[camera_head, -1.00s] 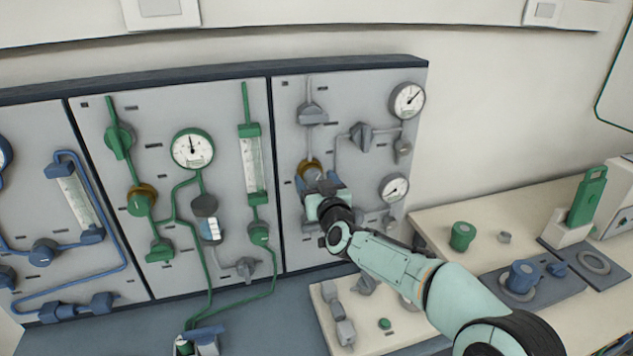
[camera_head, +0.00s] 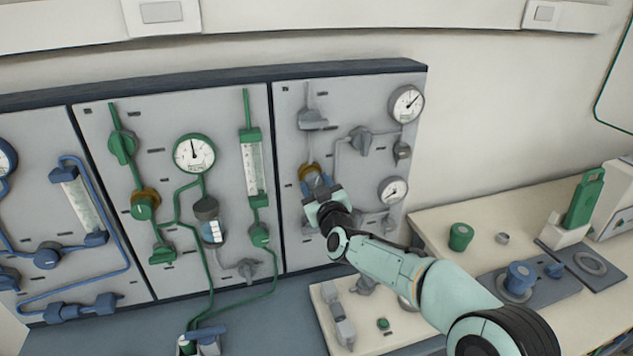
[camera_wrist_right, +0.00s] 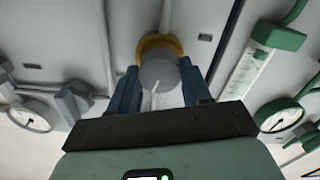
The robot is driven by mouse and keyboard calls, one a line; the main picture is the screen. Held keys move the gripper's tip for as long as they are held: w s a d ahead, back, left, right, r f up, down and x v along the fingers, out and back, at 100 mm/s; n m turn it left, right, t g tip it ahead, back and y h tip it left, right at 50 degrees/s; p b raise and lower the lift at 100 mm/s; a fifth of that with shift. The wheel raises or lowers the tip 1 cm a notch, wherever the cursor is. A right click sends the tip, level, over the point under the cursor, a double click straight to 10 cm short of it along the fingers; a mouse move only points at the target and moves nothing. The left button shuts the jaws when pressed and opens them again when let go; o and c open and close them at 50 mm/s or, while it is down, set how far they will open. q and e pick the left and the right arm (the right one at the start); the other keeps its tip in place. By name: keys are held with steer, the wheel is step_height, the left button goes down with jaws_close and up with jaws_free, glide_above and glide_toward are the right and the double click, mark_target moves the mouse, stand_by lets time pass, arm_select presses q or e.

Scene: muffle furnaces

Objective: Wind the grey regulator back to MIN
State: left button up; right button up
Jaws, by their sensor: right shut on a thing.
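The grey regulator is a round grey knob with a yellow-brown collar on the right-hand grey panel. In the head view its collar (camera_head: 308,170) shows above my right gripper (camera_head: 320,188), which hides most of the knob. In the right wrist view the knob (camera_wrist_right: 159,74) sits between the two blue fingers of my right gripper (camera_wrist_right: 158,88), with a pale line on its face. The fingers are shut on the knob from both sides. The MIN mark cannot be made out. My left gripper is not in view.
Two white gauges, upper (camera_head: 406,103) and lower (camera_head: 393,190), and a grey valve handle (camera_head: 361,140) sit right of the regulator. The green-piped panel (camera_head: 165,110) is to its left. A bench (camera_head: 470,225) with loose parts stands below right.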

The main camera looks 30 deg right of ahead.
steer(key=n+p, duration=0.2)
steer(key=n, duration=0.2)
steer(key=shift+a+r+n, duration=0.1)
steer(key=shift+r+n, duration=0.05)
steer(key=shift+n, duration=0.15)
steer(key=n+p, duration=0.1)
steer(key=n, duration=0.4)
steer(key=shift+p, duration=0.3)
steer(key=n+p, duration=0.1)
steer(key=n, duration=0.5)
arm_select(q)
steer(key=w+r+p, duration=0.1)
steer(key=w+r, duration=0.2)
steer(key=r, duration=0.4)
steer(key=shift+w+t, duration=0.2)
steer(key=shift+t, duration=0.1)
arm_select(e)
steer(key=n, duration=0.5)
steer(key=shift+f+n, duration=0.25)
steer(key=shift+n, duration=0.05)
steer(key=o, duration=1.1)
steer(key=shift+c, duration=0.2)
steer(key=shift+s, duration=0.1)
